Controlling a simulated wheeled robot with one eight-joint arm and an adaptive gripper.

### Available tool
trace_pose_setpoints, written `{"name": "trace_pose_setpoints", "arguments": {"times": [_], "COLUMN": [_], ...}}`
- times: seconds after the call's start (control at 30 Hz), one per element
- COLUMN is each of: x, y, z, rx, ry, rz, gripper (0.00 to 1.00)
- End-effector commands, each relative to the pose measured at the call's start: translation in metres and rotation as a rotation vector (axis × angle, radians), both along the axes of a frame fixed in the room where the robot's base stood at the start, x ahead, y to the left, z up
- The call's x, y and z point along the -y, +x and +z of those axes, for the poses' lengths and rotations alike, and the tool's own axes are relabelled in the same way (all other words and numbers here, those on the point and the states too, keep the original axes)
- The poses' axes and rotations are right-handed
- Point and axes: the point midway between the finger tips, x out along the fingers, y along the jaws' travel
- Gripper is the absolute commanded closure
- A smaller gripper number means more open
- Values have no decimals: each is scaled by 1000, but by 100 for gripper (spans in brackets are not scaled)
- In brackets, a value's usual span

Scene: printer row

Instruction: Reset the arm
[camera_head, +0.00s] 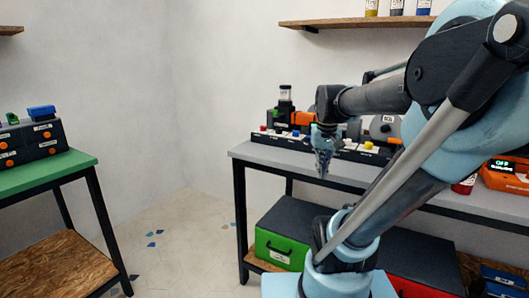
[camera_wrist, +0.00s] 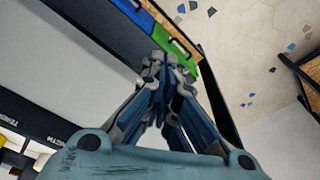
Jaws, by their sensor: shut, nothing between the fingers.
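My gripper (camera_head: 322,160) hangs pointing down above the front left part of the grey workbench (camera_head: 345,172) in the head view. In the wrist view my gripper (camera_wrist: 166,72) is shut, with its fingers together and nothing held between them. The grey bench top (camera_wrist: 65,75) lies below it, and the bench's front edge passes under the fingers. My arm is bent and covers much of the right side of the head view, hiding part of the bench and the things behind it.
A control strip (camera_head: 330,147) with coloured knobs stands along the bench's back. A green drawer (camera_head: 280,248) and a red one (camera_head: 408,288) sit below. Open floor (camera_head: 180,235) lies between. A shelf (camera_head: 350,22) hangs above.

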Motion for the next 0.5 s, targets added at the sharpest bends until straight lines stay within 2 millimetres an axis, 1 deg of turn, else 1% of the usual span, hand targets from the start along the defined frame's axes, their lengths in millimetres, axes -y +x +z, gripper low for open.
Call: {"name": "trace_pose_setpoints", "arguments": {"times": [0.03, 0.1, 0.3, 0.4, 0.5], "x": [0, 0, -1, -1, -2], "y": [-14, -31, -73, -87, -97], "z": [-13, -29, -77, -97, -111], "rx": [6, 17, 42, 52, 59], "ry": [0, 0, -1, -1, -1], "rz": [1, 2, 5, 6, 7], "gripper": [100, 100, 100, 100, 100]}}
